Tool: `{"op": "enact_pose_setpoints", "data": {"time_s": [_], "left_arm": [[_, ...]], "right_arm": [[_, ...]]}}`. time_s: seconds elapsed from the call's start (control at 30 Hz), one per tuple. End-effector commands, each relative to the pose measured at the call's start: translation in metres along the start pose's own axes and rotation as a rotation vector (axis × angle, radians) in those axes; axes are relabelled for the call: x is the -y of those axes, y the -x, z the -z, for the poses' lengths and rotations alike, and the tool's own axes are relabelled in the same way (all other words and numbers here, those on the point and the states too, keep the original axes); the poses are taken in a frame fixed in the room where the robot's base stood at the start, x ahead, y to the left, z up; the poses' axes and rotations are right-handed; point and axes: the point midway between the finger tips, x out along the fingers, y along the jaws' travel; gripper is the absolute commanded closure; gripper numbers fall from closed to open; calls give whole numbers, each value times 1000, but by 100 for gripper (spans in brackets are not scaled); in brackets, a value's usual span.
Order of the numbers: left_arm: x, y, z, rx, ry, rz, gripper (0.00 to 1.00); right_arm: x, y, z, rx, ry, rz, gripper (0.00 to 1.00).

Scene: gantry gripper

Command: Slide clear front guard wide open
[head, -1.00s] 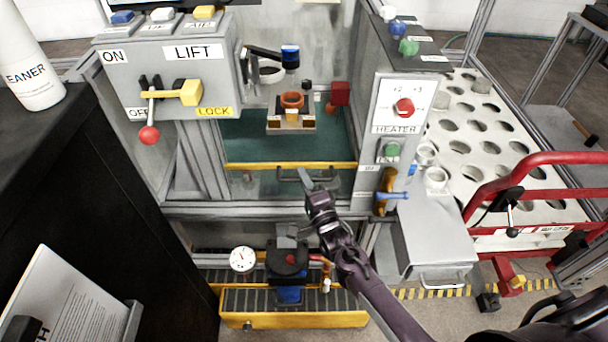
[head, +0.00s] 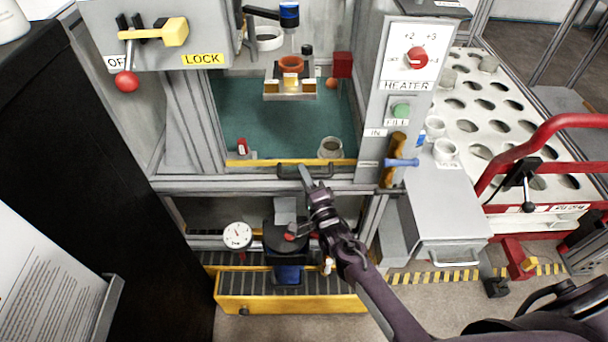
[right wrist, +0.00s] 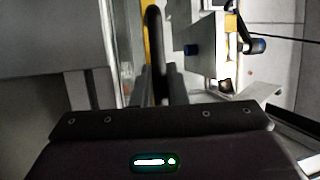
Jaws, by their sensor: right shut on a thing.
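The clear front guard shows by its yellow top edge (head: 262,162), low across the front opening of the grey machine. Its dark handle (head: 322,172) sits just under that edge. My right gripper (head: 306,176) is at the handle and shut on it; its arm comes up from the lower right. In the right wrist view the dark handle (right wrist: 153,30) stands upright in the picture between my fingers, beside the yellow edge (right wrist: 144,40). The clear pane itself is hard to make out. My left gripper is not in view.
Above the guard the opening shows a teal chamber floor (head: 260,115), a grey cup (head: 330,147) and a hanging orange ring (head: 291,63). A grey beam (head: 240,185) runs just below the edge. A heater panel (head: 402,75) stands right, a lock lever (head: 160,34) upper left.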

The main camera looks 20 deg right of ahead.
Motion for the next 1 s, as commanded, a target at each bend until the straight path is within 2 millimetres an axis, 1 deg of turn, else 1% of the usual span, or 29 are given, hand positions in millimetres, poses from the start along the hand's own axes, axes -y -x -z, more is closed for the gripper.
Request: {"op": "enact_pose_setpoints", "data": {"time_s": [0.27, 0.3, 0.43, 0.67, 0.77, 0.87, 1.0], "left_arm": [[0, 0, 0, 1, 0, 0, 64], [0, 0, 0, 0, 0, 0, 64], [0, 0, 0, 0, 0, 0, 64], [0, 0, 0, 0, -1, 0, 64], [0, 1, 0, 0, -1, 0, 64], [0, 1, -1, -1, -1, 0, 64], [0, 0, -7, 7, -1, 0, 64]], "right_arm": [[-2, 1, 0, 0, 0, -4, 100], [-2, 1, 0, -1, 0, -4, 82], [-1, 1, 0, 0, 0, -3, 66], [0, 0, 0, 0, 0, -1, 66], [-1, 5, 0, 0, 0, -2, 66], [-1, 18, 0, 0, 0, -4, 66], [-1, 43, 0, -1, 0, -5, 66]]}}
